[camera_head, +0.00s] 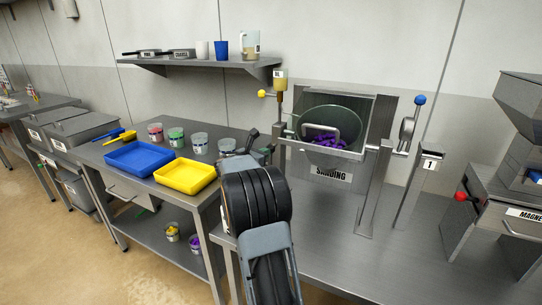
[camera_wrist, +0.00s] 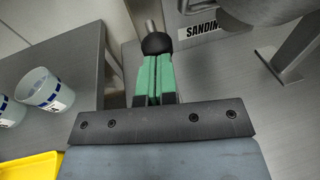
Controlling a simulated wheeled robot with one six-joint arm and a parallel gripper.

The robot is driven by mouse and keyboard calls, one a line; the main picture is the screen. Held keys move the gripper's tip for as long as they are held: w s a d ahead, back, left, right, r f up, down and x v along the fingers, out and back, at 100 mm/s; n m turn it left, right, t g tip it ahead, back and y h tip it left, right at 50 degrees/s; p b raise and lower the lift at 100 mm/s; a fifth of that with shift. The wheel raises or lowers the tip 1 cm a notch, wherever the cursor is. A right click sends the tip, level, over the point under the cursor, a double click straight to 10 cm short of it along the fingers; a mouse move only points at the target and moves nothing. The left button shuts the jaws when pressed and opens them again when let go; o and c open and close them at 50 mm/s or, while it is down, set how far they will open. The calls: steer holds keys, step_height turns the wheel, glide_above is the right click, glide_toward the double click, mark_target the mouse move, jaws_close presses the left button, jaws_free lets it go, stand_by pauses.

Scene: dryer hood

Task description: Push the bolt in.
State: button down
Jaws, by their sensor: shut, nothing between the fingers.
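The bolt (camera_wrist: 154,42) shows in the wrist view as a black round knob on a short metal rod, at the lower left of the SANDING machine. My gripper (camera_wrist: 155,62) has green fingers that are shut with nothing between them. The fingertips point straight at the knob and are touching it or very close; I cannot tell which. In the head view the SANDING machine (camera_head: 331,176) stands on the right bench, with a dark green drum (camera_head: 340,122) holding purple pieces. My arm reaches to its left side, and my wrist hides most of the bolt area there.
A blue tray (camera_head: 140,158), a yellow tray (camera_head: 185,176) and several cups stand on the left table. A post with a blue-knobbed lever (camera_head: 420,101) and a box with a red knob (camera_head: 461,196) are at right. The bench top in front of the machine is clear.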

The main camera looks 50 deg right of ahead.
steer(key=shift+w, duration=0.1)
steer(key=s+a+b, duration=0.1)
steer(key=a, duration=1.2)
steer(key=shift+s+a+r, duration=0.25)
steer(key=shift+s+a, duration=0.1)
steer(key=shift+a, duration=0.05)
